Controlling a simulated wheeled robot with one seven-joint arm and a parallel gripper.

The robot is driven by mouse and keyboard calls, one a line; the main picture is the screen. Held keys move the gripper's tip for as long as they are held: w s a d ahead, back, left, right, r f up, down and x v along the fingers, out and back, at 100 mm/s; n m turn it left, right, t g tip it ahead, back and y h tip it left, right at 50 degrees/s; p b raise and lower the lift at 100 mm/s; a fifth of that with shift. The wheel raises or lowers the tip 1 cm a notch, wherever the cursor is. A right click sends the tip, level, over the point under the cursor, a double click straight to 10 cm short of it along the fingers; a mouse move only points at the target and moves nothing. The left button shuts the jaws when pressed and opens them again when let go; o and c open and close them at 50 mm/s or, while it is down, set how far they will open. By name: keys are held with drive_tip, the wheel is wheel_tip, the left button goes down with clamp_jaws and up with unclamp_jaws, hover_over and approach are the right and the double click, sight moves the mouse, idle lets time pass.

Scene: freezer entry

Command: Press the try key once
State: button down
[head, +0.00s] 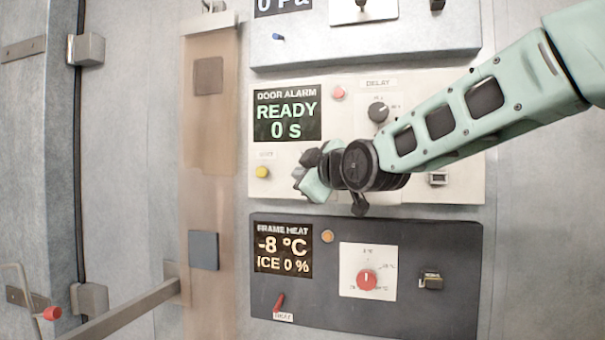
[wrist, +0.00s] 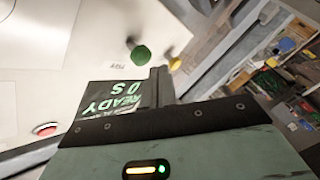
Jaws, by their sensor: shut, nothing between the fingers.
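The try key is a round green button (wrist: 141,54) on a short stem, with a small inverted label that appears to read TRY beside it in the wrist view. In the head view my arm hides it. My gripper (wrist: 160,76) is shut and empty, its tips just beside the green button in the picture. I cannot tell the depth gap between them. In the head view my gripper (head: 312,182) is in front of the lower part of the white door alarm panel (head: 440,105). Its display (head: 287,113) reads READY, 0 s.
A yellow button (head: 262,172) sits left of my gripper, and also shows in the wrist view (wrist: 175,63). A red lamp (head: 339,92) and a black delay knob (head: 378,111) are above. The dark frame heat panel (head: 320,300) lies below. A metal handle bar (head: 130,308) is lower left.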

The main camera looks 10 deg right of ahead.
idle(0.4)
drive_tip(key=shift+w+d, duration=0.15)
drive_tip(key=shift+w, duration=0.2)
drive_tip(key=shift+w+d+b, duration=0.2)
drive_tip(key=shift+w+b, duration=0.1)
drive_tip(key=shift+w, duration=0.2)
idle(0.8)
drive_tip(key=shift+s+a+b, duration=0.35)
drive_tip(key=shift+s+b, duration=0.55)
drive_tip(key=shift+b, duration=0.1)
